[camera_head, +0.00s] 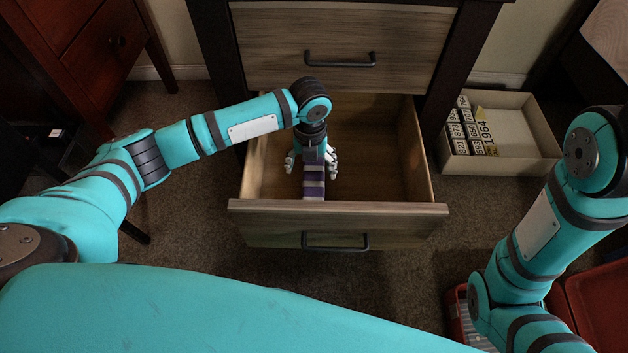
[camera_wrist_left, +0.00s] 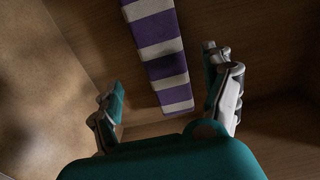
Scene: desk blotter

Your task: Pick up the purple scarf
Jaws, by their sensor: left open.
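The purple scarf (camera_head: 314,185), striped purple and white, lies in the open drawer (camera_head: 405,150), partly hidden under my left gripper in the head view. In the left wrist view the scarf (camera_wrist_left: 155,40) is a narrow folded strip on the wooden drawer floor. It runs from the top edge down to between the fingers. My left gripper (camera_head: 311,162) is inside the drawer, over the scarf. In the left wrist view its fingers (camera_wrist_left: 168,95) are spread, one on each side of the scarf, and hold nothing. My right arm shows at the right, but its gripper does not.
The lower drawer is pulled out, its front panel (camera_head: 340,222) towards me and side walls around my left gripper. A closed drawer (camera_head: 340,45) is above. A cardboard box (camera_head: 520,130) with number plates stands right on the carpet. A red container (camera_head: 600,300) is at lower right.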

